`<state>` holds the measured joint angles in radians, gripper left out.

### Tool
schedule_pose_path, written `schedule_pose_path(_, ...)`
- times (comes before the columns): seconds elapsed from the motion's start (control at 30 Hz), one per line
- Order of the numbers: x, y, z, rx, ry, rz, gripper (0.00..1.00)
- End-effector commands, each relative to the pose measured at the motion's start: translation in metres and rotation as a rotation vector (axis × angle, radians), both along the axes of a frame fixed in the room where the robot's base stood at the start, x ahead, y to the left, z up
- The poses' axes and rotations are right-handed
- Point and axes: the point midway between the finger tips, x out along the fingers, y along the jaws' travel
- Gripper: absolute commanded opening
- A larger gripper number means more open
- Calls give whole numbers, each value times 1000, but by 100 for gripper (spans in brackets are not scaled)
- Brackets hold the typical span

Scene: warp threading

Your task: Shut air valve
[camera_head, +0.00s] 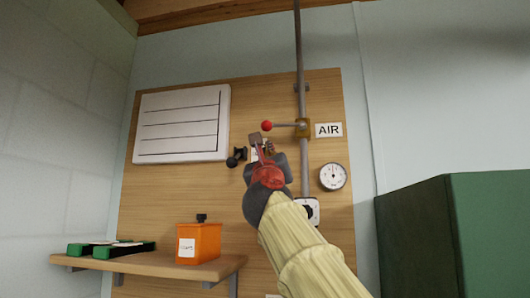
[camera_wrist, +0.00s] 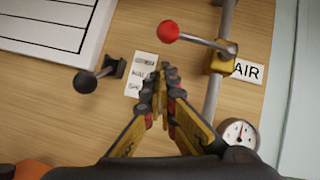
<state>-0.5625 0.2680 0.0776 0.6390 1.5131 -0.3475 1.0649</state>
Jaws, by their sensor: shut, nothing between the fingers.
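The air valve is a brass body (camera_head: 303,128) on a vertical grey pipe, beside an AIR label (camera_head: 328,130). Its lever (camera_head: 288,125) sticks out to the left, roughly level and across the pipe, and ends in a red ball knob (camera_head: 267,126). In the wrist view the red knob (camera_wrist: 168,31) and the brass body (camera_wrist: 222,58) are beyond the fingertips. My gripper (camera_head: 258,143) is shut and empty, just below and left of the knob in the head view. In the wrist view my gripper (camera_wrist: 162,72) points at the board, apart from the lever.
A round gauge (camera_head: 332,176) and a dial switch (camera_head: 308,211) are below the valve. A black knob (camera_head: 236,157) sticks out left of my gripper. An orange box (camera_head: 199,243) stands on a wooden shelf (camera_head: 165,264). A green cabinet (camera_head: 465,235) fills the lower right.

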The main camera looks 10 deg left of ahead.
Motion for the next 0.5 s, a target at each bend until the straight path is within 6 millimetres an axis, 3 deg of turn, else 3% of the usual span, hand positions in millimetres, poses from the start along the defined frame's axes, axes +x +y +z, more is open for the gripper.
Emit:
schedule_pose_path(0.03,1,-2,-14,-1,1,-1,0)
schedule_pose_path(0.5,-62,-7,-47,0,0,2,0)
